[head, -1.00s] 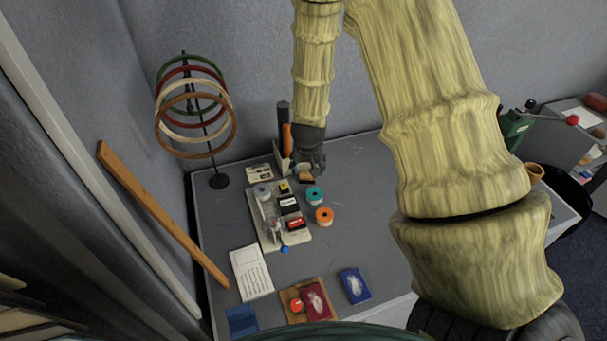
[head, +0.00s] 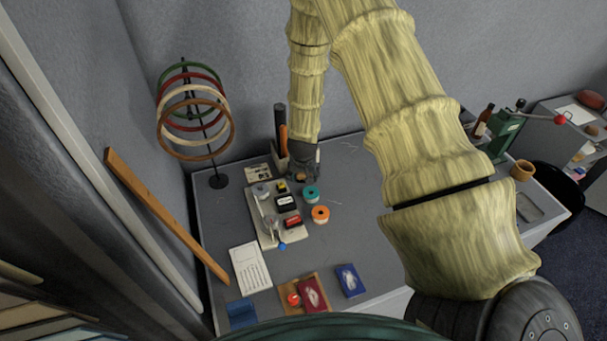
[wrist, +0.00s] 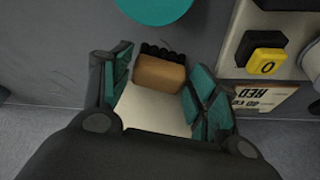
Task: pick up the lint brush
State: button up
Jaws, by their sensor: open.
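The lint brush, a small tan wooden block with a row of black bristles, shows in the wrist view (wrist: 159,73). It lies between the two teal-padded fingers of my gripper (wrist: 157,84), which are open and apart from it, with a gap on each side. In the head view, my gripper (head: 302,168) is low over the back of the table, and the brush (head: 300,179) is a small brown patch just under it, mostly hidden.
A pale board (head: 264,222) with small items lies left of my gripper. A teal spool (head: 311,194) and an orange spool (head: 320,214) stand in front. A holder with dark and orange upright things (head: 280,130) is close at the left. The table's middle is clear.

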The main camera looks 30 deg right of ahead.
aim_at(304, 174)
jog(key=shift+d+f, duration=0.1)
jog(key=shift+f, duration=0.25)
jog(key=shift+w+f, duration=0.1)
jog(key=c, duration=0.9)
jog(key=shift+o, duration=0.2)
jog(key=shift+r+b, duration=1.5)
jog(key=shift+r, duration=3.55)
